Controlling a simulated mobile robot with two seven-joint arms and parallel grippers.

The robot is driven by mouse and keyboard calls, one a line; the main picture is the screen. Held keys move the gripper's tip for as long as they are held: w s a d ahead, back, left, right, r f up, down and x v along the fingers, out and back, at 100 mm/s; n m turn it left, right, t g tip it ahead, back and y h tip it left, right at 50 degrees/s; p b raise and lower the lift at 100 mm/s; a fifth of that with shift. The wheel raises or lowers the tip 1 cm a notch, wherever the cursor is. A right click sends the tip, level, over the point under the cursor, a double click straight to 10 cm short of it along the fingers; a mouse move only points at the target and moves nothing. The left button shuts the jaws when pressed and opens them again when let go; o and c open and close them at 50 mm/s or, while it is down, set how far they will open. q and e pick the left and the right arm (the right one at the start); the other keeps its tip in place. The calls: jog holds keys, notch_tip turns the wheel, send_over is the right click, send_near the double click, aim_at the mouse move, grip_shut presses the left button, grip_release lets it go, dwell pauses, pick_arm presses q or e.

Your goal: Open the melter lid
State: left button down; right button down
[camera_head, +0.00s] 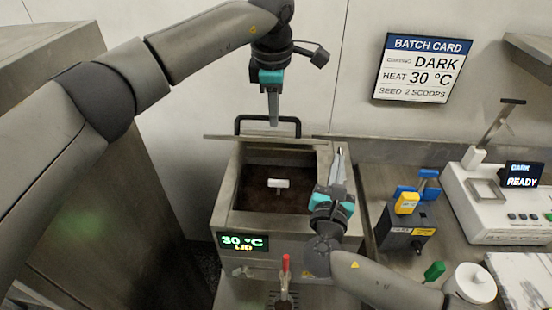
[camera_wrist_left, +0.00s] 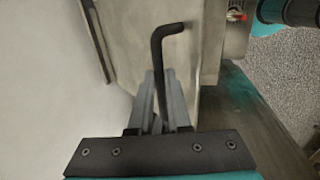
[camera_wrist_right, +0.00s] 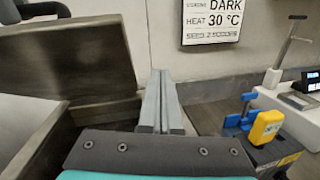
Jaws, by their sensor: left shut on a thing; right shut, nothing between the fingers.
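The melter (camera_head: 228,215) has its tank open to view, with dark brown contents and a small white piece in the middle. Its lid (camera_head: 225,137) stands raised at the back edge, seen nearly edge-on; in the right wrist view the lid (camera_wrist_right: 75,65) is a tilted-up panel. My left gripper (camera_head: 273,120) is shut on the black lid handle (camera_head: 238,122) behind the lid. The handle (camera_wrist_left: 166,45) also shows between the fingers in the left wrist view. My right gripper (camera_head: 339,155) is shut and empty above the melter's right rim.
A display (camera_head: 243,242) on the melter's front reads 30 °C. A red-handled tap (camera_head: 286,265) sits below it. To the right are a dark box with blue and yellow parts (camera_head: 405,235), a white machine (camera_head: 490,205) and a white round container (camera_head: 470,284). A batch card (camera_head: 423,68) hangs on the wall.

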pick_arm(q)
jog(key=shift+w+a+f, duration=0.15)
jog(key=shift+a+f, duration=0.05)
jog(key=shift+a, duration=0.05)
pick_arm(e)
jog(key=s+a+n+t+y, duration=0.1)
jog(key=s+a+n+y, duration=0.3)
jog(key=s+a, duration=1.1)
jog(key=w+d+r, duration=0.2)
jog(key=w+r, duration=0.2)
jog(key=w, duration=0.6)
jog(key=shift+w+r, duration=0.3)
jog(key=shift+r, duration=0.05)
